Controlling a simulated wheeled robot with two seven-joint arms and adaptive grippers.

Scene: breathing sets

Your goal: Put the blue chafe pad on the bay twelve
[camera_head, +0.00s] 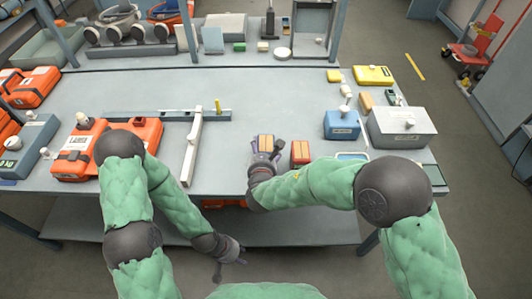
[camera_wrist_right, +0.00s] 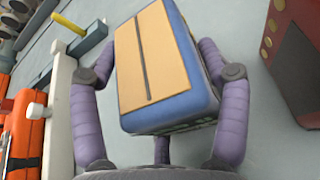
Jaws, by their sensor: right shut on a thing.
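My right gripper (camera_head: 265,152) is shut on a blue block with a tan, slotted top, which looks like the blue chafe pad (camera_head: 266,142). In the right wrist view the blue chafe pad (camera_wrist_right: 165,65) fills the middle, with purple fingers on both sides of it. It is over the front part of the grey bench (camera_head: 270,95); I cannot tell whether it touches the surface. My left gripper (camera_head: 230,266) hangs low in front of the bench, its fingers spread and empty. I cannot make out which place is bay twelve.
A red block (camera_head: 301,153) stands just right of the held pad. A white bar (camera_head: 192,147) and orange cases (camera_head: 75,152) lie to the left. A blue box (camera_head: 342,124) and a grey box (camera_head: 402,127) stand to the right. The bench's middle is clear.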

